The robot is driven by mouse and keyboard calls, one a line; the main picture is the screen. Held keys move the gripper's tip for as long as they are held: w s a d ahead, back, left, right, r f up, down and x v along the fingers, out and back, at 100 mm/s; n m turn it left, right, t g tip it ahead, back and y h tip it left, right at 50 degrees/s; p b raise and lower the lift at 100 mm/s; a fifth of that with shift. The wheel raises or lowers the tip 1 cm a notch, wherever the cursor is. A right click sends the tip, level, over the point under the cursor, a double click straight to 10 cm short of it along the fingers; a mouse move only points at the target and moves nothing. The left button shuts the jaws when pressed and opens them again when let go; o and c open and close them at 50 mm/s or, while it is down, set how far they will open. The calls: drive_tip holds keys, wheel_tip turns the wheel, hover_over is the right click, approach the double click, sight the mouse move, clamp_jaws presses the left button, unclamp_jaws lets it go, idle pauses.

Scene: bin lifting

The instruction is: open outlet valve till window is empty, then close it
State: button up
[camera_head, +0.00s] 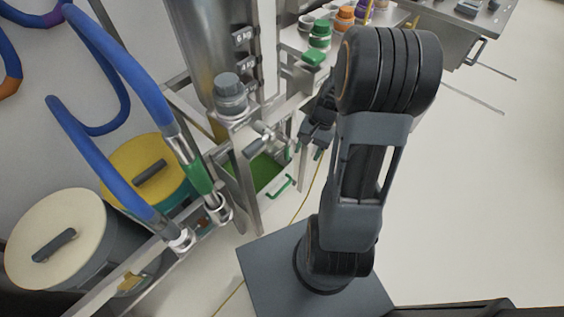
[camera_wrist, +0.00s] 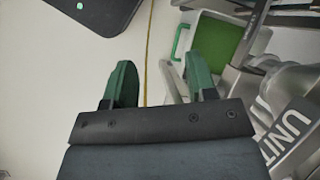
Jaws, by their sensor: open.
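A tall steel tank (camera_head: 205,45) stands upright left of centre in the head view. Metal pipework that looks like the outlet valve (camera_head: 262,138) sits low beside it, above a white bin with a green inside (camera_head: 266,170). I cannot clearly make out the window or its level, nor the valve handle's position. My gripper (camera_head: 312,152) is just right of the pipework, apart from it. The bin (camera_wrist: 218,48) lies beyond the right finger, and clear glass-like parts (camera_wrist: 290,85) are at the right.
Blue hoses (camera_head: 125,65) and lidded drums (camera_head: 62,238) fill the left side, behind a metal rail. A shelf with coloured-lid jars (camera_head: 320,36) is behind my arm. A yellow cable (camera_head: 304,198) runs along the floor. The floor at right is mostly clear.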

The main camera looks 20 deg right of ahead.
drive_tip(key=w+d+f+m+t+y+b, duration=0.2)
drive_tip(key=d+f+m+y+b, duration=0.15)
drive_tip(key=f, duration=0.65)
drive_tip(key=w+d+f+m+t+y+b, duration=0.15)
drive_tip(key=f+m+y+b, duration=0.3)
drive_tip(key=f, duration=0.65)
drive_tip(key=m+t+y+b, duration=0.2)
drive_tip(key=m+t+y, duration=0.1)
drive_tip(key=m+t, duration=0.5)
approach(286, 153)
drive_tip(key=x, duration=0.3)
drive_tip(key=f+x, duration=0.1)
drive_tip(key=x, duration=0.2)
drive_tip(key=w+x, duration=0.1)
drive_tip(key=x, duration=0.3)
drive_tip(key=shift+d+f+b, duration=0.2)
drive_tip(key=shift+b, duration=0.2)
drive_tip(key=shift+w+a, duration=0.45)
drive_tip(key=shift+a, duration=0.1)
drive_tip(key=shift+c, duration=0.4)
clamp_jaws()
